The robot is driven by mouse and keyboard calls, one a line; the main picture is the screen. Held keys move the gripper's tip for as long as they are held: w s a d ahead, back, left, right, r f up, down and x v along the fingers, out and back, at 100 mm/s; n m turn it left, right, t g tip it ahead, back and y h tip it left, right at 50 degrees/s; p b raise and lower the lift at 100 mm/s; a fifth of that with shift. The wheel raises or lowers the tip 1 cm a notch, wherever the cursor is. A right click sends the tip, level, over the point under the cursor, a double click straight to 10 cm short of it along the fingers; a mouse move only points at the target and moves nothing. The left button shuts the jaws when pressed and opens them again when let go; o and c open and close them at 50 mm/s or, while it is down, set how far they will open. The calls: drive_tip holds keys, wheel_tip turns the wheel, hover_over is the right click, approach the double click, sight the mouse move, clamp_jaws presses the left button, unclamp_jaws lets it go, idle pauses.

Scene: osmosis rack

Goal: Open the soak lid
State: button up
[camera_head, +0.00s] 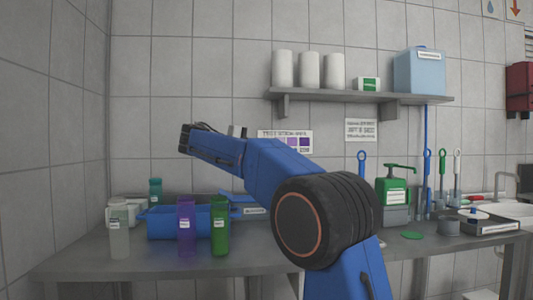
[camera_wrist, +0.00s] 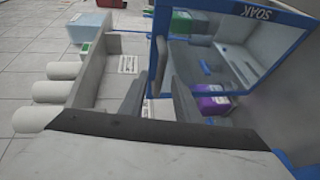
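The soak lid shows in the wrist view as a clear panel in a blue frame (camera_wrist: 268,17) marked SOAK, the letters upside down. A grey handle (camera_wrist: 158,62) runs along its left edge. My gripper (camera_wrist: 158,82) has its two dark fingers apart, with the lower end of the handle appearing between them; contact cannot be told. In the head view my arm reaches left above a blue tub (camera_head: 172,224) on the counter. The lid cannot be clearly made out there, nor can its angle.
A purple bottle (camera_head: 187,228), a green bottle (camera_head: 220,229) and a clear bottle (camera_head: 119,235) stand at the counter's front left. A shelf (camera_head: 385,97) above holds white rolls (camera_head: 308,70) and a light blue container (camera_head: 420,74). A green pump bottle (camera_head: 394,190) stands right.

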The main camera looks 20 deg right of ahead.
drive_tip(key=v, duration=1.7)
drive_tip(key=shift+a, duration=0.25)
drive_tip(key=shift+f, duration=0.1)
drive_tip(key=s+d+f+n+t+y, duration=0.1)
drive_tip(key=s+d+f+n+y, duration=0.2)
drive_tip(key=s+d+f+y, duration=0.85)
drive_tip(key=s+a+f+m+t+y, duration=0.1)
drive_tip(key=s+a+f+y, duration=0.1)
drive_tip(key=s+f, duration=1.3)
drive_tip(key=s+a+f+m+y, duration=0.1)
drive_tip(key=s+f+m+y, duration=0.1)
drive_tip(key=s+f, duration=1.3)
wheel_tip(320, 180, down, 7)
drive_tip(key=shift+a+r+m+t, duration=0.1)
drive_tip(key=shift+a+m+t, duration=0.2)
drive_tip(key=shift+a+t, duration=0.1)
drive_tip(key=shift+s+y, duration=0.1)
drive_tip(key=shift+y, duration=0.15)
